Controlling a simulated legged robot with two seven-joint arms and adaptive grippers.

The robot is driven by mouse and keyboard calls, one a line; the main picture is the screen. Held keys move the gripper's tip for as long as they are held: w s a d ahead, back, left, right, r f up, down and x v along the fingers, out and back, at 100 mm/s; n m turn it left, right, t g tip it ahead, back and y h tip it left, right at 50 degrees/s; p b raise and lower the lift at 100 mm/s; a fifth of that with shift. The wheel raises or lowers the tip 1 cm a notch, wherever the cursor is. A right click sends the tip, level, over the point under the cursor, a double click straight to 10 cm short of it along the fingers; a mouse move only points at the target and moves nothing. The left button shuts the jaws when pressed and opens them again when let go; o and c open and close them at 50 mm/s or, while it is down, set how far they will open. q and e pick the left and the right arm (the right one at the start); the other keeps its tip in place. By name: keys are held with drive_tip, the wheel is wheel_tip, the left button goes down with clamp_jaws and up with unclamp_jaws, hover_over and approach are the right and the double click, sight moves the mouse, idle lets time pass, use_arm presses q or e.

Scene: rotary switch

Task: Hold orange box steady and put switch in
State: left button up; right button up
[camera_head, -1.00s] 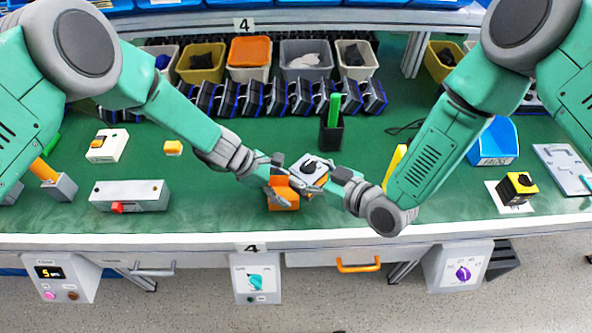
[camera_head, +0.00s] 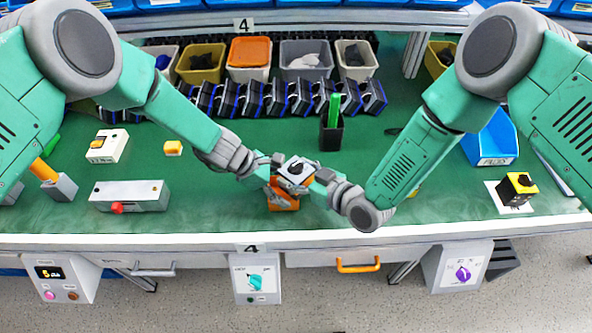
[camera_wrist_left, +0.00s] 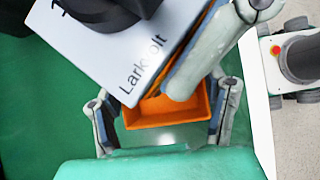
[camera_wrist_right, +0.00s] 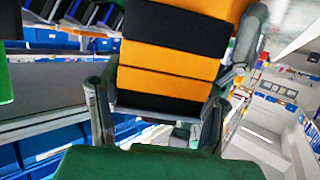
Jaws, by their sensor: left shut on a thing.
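The orange box (camera_head: 284,202) is on the green table near its front edge. My left gripper (camera_head: 268,178) is shut on it, with fingers on both sides of its open top in the left wrist view (camera_wrist_left: 165,112). The rotary switch (camera_head: 294,168) has a white lettered plate and black knob on top. My right gripper (camera_head: 314,184) is shut on its striped orange-and-black body (camera_wrist_right: 172,58). The switch is tilted, over or just at the box; I cannot tell whether its body enters the box. The plate (camera_wrist_left: 125,50) hides part of the box opening in the left wrist view.
A black holder (camera_head: 331,137) with a green item stands behind the grippers. A grey box with a red button (camera_head: 130,196) lies at left. A yellow-black switch (camera_head: 516,190) and blue bin (camera_head: 494,140) are at right. Table beside the orange box is clear.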

drive_tip(key=shift+o, duration=0.8)
